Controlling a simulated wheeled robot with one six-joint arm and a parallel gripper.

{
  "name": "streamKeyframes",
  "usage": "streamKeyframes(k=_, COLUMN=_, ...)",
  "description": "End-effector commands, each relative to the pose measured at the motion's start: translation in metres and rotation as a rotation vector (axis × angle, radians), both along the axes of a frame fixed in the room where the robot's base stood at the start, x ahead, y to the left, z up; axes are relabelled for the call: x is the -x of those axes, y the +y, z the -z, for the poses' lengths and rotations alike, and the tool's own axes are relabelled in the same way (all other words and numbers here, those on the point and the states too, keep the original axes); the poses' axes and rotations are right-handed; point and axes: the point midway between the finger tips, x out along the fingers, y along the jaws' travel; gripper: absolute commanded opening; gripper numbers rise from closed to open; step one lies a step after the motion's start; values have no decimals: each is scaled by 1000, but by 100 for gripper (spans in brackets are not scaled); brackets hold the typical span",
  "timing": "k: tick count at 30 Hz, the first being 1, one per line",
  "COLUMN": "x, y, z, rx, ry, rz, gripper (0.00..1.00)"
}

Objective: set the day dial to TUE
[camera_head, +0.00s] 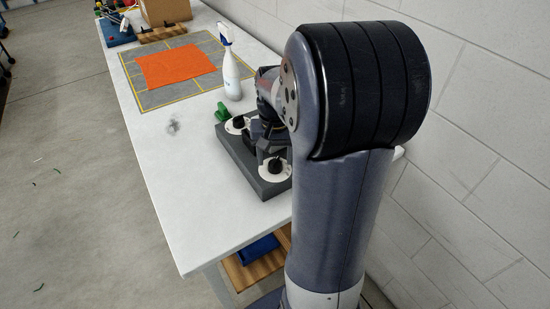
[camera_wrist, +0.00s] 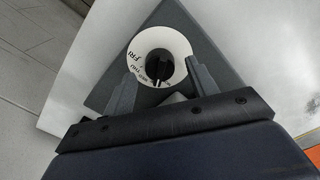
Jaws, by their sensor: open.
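The day dial is a white disc (camera_wrist: 143,48) with a black knob (camera_wrist: 160,62) on a dark grey box (camera_wrist: 190,25) in the wrist view. FRI and THU are legible at its left, with WED partly visible below; the rest is hidden or unreadable. I cannot tell which mark the knob points at. My gripper (camera_wrist: 160,70) is open, one finger on each side of the knob, with no clear contact visible. In the head view the box (camera_head: 239,158) carries two white dials with black knobs, a near one (camera_head: 276,169) and a far one (camera_head: 238,123); my arm partly covers the box.
A green object (camera_head: 222,112) is at the box's far left edge. A white spray bottle (camera_head: 231,75) stands behind it on the white table (camera_head: 185,190). An orange cloth (camera_head: 175,66) lies on a grey mat (camera_head: 140,97). A block wall (camera_head: 480,100) borders the right.

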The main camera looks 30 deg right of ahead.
Motion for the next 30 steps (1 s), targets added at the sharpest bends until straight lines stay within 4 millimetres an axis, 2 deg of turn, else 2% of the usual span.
streamKeyframes(k=6, x=-1, y=0, z=-46, rx=2, ry=-7, rz=0, gripper=55)
streamKeyframes(k=13, x=-1, y=0, z=-83, rx=1, ry=-5, rz=0, gripper=55)
streamKeyframes(k=19, x=0, y=0, z=-94, rx=1, ry=-2, rz=0, gripper=55)
streamKeyframes(k=30, x=0, y=0, z=-91, rx=0, ry=-1, rz=0, gripper=55)
